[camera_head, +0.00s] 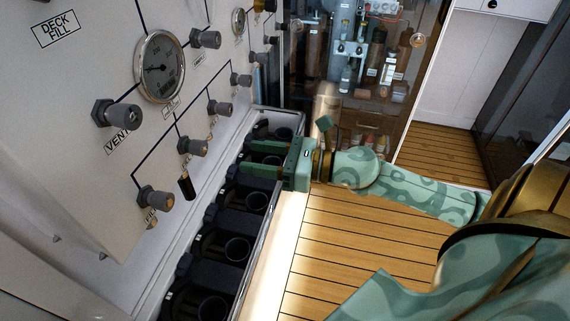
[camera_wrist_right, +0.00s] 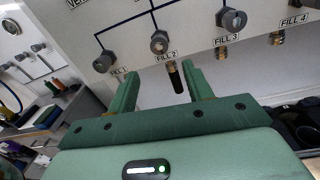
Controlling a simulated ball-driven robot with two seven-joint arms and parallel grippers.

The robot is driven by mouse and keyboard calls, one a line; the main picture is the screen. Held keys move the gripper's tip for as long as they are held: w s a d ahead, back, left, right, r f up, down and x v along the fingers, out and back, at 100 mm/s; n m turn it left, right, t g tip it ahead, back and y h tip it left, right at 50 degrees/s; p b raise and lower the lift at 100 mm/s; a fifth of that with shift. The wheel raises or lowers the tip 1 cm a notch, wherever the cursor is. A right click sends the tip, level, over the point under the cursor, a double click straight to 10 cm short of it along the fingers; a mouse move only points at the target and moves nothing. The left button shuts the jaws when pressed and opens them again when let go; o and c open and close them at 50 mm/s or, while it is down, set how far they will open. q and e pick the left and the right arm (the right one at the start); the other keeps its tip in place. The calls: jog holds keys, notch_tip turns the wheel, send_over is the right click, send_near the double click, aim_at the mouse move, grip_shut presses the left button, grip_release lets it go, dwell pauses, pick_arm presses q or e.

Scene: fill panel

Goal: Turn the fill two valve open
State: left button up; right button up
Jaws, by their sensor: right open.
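The fill two valve (camera_head: 193,147) is a grey knob in the lower row of the white panel. In the right wrist view, the fill two valve (camera_wrist_right: 160,42) sits above its "FILL 2" label, with a dark-tipped spout (camera_wrist_right: 175,77) below. My right gripper (camera_head: 246,158) is green, open and empty, its fingers pointing left toward the panel. It is apart from the valve, to its right in the head view. In the right wrist view, the fingers of my right gripper (camera_wrist_right: 158,82) stand either side of the spout's line, below the knob. My left gripper is not in view.
The fill one valve (camera_head: 155,198) and fill three valve (camera_head: 219,107) flank it. A round gauge (camera_head: 159,67) and vent valve (camera_head: 115,113) are higher on the panel. A trough with black cup holders (camera_head: 238,249) runs below. Wooden floor (camera_head: 370,245) lies right.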

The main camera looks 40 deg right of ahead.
jog(key=v, duration=0.5)
jog(key=shift+s+d+b, duration=0.2)
jog(key=shift+b, duration=0.15)
